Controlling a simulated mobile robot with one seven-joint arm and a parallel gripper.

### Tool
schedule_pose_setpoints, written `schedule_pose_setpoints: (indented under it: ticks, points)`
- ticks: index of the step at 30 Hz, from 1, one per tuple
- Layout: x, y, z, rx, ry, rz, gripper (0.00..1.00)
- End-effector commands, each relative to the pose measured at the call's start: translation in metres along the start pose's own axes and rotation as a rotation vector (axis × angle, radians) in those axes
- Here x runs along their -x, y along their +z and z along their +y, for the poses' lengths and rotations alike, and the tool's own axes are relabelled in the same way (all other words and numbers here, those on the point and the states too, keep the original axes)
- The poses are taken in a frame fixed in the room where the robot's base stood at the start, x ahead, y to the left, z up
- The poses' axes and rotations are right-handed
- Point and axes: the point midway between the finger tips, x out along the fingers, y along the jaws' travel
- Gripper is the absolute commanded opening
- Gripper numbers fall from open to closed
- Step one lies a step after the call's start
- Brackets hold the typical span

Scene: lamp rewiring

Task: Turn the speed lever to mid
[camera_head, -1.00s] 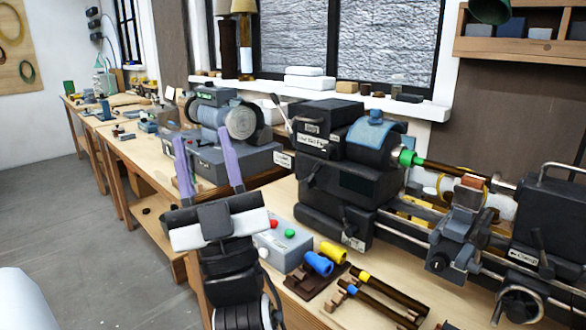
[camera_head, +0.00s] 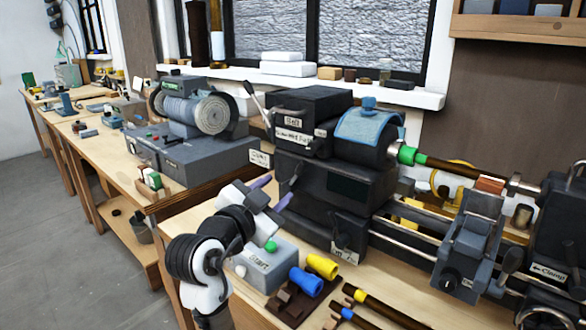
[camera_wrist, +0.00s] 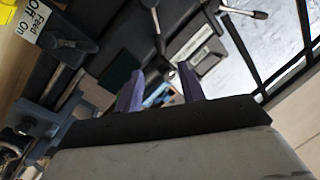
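The black lathe headstock (camera_head: 330,188) stands on the bench in the head view. A pale label (camera_head: 297,138) that seems to read "Mid" and "Fast" is on its upper front. A silver lever (camera_head: 257,103) rises beside that label, tilted up to the left; I take it for the speed lever. A dark lever (camera_head: 288,184) sits lower on the front. My gripper (camera_head: 279,188) is in front of the lower headstock, its purple fingers apart and empty. In the wrist view its fingers (camera_wrist: 160,86) point at the headstock, with silver levers (camera_wrist: 157,28) beyond, not touching.
A grey control box (camera_head: 268,262) with a green button lies below my gripper. Blue (camera_head: 305,282) and yellow (camera_head: 322,266) sleeves lie beside it. A grey machine with a roll (camera_head: 200,112) stands at left.

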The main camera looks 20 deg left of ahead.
Motion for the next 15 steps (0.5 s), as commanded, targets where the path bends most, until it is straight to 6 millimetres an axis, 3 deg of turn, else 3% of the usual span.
schedule_pose_setpoints:
  ticks: [9,15]
  points:
    - [-0.069,-0.003,-0.001,0.004,0.003,0.000,0.39]
    - [-0.096,-0.002,-0.001,0.003,0.000,0.000,0.39]
